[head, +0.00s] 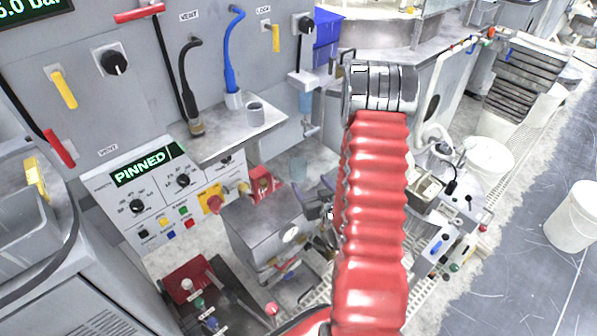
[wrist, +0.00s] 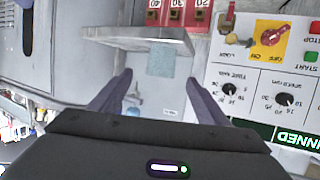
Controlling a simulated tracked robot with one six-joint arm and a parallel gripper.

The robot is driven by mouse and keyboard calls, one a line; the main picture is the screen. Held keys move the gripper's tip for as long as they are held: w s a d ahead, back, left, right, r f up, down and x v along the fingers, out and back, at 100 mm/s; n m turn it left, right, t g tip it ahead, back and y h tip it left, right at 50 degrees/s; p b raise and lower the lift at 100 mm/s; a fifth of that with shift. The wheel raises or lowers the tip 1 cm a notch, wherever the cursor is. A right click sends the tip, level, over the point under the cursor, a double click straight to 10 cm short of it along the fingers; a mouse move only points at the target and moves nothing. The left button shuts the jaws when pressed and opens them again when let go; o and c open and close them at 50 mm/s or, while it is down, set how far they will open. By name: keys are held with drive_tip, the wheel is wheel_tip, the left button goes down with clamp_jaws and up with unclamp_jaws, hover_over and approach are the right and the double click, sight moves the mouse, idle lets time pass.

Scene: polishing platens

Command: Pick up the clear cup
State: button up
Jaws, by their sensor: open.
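The clear cup (head: 298,168) is a pale blue-green, see-through cup behind the grey steel box, in front of the machine's wall. It also shows upside down in the wrist view (wrist: 160,60), upper middle, with its base end against the steel ledge. My gripper (head: 311,190) is open and empty, its dark fingers close to the cup in the head view. In the wrist view, the fingers of my gripper (wrist: 158,82) are spread to either side, and the cup lies beyond the tips, between their lines. The cup appears apart from both fingers.
The steel box (head: 262,228) stands left of my gripper. A red block (head: 262,184) and a yellow-red rotary switch (head: 211,201) are left of the cup. A grey mug (head: 254,110) stands on the steel shelf (head: 215,137) above. The control panel (head: 150,190) is at left.

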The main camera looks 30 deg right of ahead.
sight(301, 173)
drive_tip(key=x, duration=0.7)
drive_tip(key=shift+w+f, duration=0.1)
drive_tip(key=shift+x, duration=2.5)
drive_tip(key=shift+a, duration=0.2)
drive_tip(key=shift+c, duration=0.7)
drive_tip(key=c, duration=1)
